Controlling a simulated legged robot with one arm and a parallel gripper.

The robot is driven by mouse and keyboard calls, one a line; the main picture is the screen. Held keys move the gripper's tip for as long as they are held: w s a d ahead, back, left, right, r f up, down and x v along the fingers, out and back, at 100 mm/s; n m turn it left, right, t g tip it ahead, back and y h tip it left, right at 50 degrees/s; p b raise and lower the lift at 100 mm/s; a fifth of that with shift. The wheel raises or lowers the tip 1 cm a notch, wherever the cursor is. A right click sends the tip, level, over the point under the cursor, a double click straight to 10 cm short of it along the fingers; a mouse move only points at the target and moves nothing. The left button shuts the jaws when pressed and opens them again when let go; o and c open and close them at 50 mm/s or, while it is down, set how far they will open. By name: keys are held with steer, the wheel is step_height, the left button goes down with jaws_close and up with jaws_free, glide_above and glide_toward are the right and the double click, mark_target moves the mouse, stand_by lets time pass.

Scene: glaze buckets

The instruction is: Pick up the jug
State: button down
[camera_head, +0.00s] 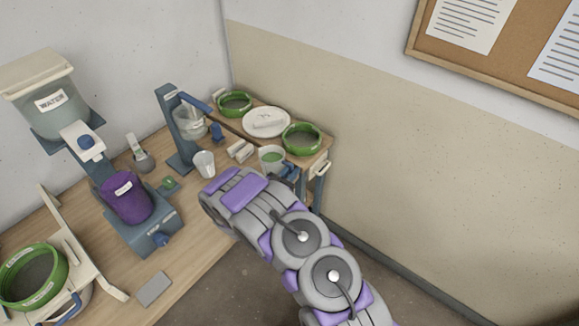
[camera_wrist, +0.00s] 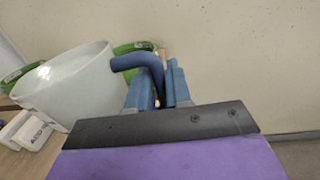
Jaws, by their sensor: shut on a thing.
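The jug is white with a blue handle. In the wrist view the jug (camera_wrist: 72,88) fills the left side, tilted in the picture, with its handle (camera_wrist: 140,62) pointing right. My gripper (camera_wrist: 160,84) has its blue fingers on both sides of the handle's lower part and is shut on it.
A green-rimmed sieve (camera_head: 302,139) and a white round lid (camera_head: 266,122) are close behind the jug. Pale blocks (camera_head: 240,151) and a white cup (camera_head: 204,164) stand to its left. A purple container (camera_head: 126,198) sits in a blue stand. A wall rises behind the bench.

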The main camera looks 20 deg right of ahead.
steer(key=s+r+p, duration=0.1)
steer(key=s+p, duration=0.1)
steer(key=s, duration=1)
steer(key=shift+s+a+r, duration=0.2)
steer(key=shift+s+a, duration=0.05)
steer(key=shift+a, duration=0.2)
stand_by(1.4)
